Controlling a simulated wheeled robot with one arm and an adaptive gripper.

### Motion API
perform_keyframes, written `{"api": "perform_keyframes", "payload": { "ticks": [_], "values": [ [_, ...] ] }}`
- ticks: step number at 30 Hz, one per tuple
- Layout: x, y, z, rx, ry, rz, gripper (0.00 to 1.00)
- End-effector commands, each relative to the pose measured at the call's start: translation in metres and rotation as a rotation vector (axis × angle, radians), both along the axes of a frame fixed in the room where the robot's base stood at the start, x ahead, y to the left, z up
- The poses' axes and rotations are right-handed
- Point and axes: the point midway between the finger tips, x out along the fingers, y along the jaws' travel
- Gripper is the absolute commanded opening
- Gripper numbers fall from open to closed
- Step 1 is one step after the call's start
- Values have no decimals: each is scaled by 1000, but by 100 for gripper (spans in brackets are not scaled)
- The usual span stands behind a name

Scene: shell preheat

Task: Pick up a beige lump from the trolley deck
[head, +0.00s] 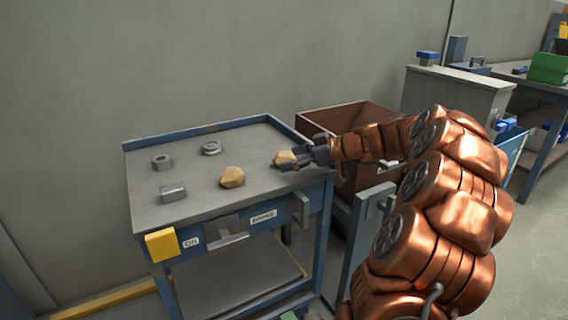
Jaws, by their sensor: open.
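One beige lump (232,177) sits near the front middle of the deck, clear of my gripper.
A grey nut (162,162), a ring-shaped part (211,148) and a grey block (173,191) also lie on the deck. A raised blue rim edges the deck. A brown open bin (345,118) stands right behind my gripper. A yellow box (162,245) hangs at the front left corner.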

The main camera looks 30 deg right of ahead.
Motion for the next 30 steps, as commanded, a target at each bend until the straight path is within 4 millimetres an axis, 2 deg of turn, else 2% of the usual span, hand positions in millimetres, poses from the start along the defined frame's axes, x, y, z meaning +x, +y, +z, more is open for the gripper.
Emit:
{"api": "perform_keyframes", "payload": {
  "ticks": [4,11,30],
  "values": [
    [8,5,-5,2,1,-1,90],
    [9,6,-4,1,0,-3,90],
    [8,6,-5,1,1,-2,24]
  ]
}}
